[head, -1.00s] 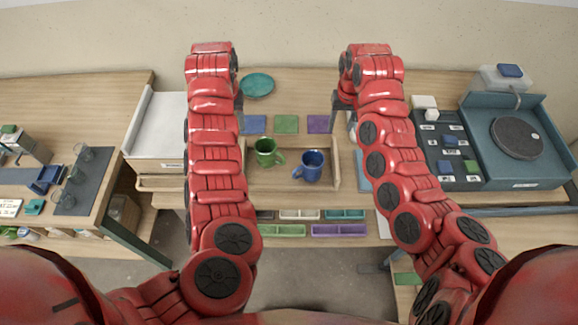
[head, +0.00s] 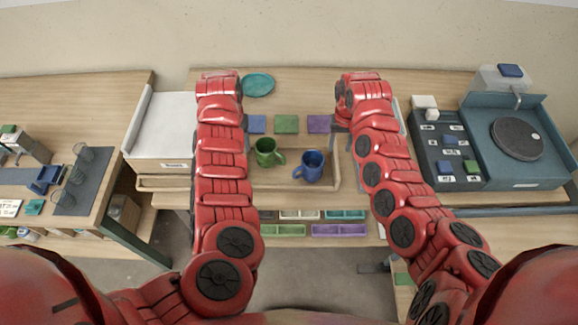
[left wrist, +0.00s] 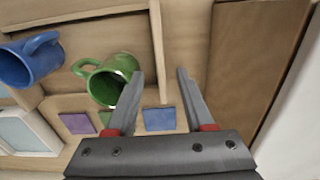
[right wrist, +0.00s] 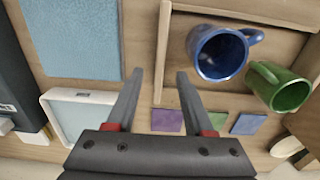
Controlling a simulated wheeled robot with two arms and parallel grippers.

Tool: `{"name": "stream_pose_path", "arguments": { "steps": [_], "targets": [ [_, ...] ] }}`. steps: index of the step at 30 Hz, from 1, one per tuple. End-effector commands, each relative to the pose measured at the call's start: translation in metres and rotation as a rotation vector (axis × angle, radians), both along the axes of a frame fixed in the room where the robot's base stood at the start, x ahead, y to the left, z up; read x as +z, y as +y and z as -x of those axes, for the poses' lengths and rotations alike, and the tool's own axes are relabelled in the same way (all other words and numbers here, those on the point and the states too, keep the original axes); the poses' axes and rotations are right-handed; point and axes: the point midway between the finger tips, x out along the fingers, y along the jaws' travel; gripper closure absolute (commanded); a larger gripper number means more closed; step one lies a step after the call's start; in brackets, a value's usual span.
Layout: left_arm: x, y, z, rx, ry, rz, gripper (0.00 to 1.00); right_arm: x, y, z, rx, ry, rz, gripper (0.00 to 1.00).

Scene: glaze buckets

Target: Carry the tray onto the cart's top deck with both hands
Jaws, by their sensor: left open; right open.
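The wooden tray (head: 292,185) lies on the middle table and holds a green mug (head: 266,153) and a blue mug (head: 309,167). My left gripper (left wrist: 157,88) is open. In the left wrist view its fingers point at the tray's end wall (left wrist: 157,40), which lies between their lines. My right gripper (right wrist: 155,85) is open at the opposite end wall (right wrist: 164,45), also lined up between its fingers. Contact cannot be told. In the head view the arms partly hide the tray's ends. I cannot tell which piece of furniture is the cart.
Blue, green (head: 287,124) and purple tiles lie behind the tray, with a teal plate (head: 258,85) farther back. Colored bins (head: 338,230) sit in front below. A white-topped box (head: 163,125) stands left; a dark switch panel (head: 446,150) and turntable unit (head: 517,137) stand right.

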Motion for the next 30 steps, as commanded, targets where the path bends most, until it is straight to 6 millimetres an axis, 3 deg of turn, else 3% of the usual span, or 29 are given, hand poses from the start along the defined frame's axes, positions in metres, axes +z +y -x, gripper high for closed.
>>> {"name": "stream_pose_path", "arguments": {
  "steps": [6,13,18,27,30],
  "targets": [
    [-0.043,0.001,0.001,0.004,0.006,0.002,0.47,-0.043,0.000,0.000,0.003,0.001,0.003,0.47],
    [-0.075,0.000,0.000,0.003,0.001,0.002,0.47,-0.076,0.001,0.001,0.004,0.002,0.002,0.47],
    [-0.086,0.000,0.001,0.002,0.003,0.002,0.47,-0.086,0.001,0.000,0.002,0.001,0.000,0.47],
    [-0.087,0.000,0.000,0.001,0.001,0.001,0.47,-0.087,0.000,0.000,0.000,-0.001,-0.001,0.47],
    [-0.087,0.000,0.000,0.000,0.001,0.001,0.64,-0.087,0.000,0.000,0.000,-0.001,-0.001,0.64]
  ]
}}
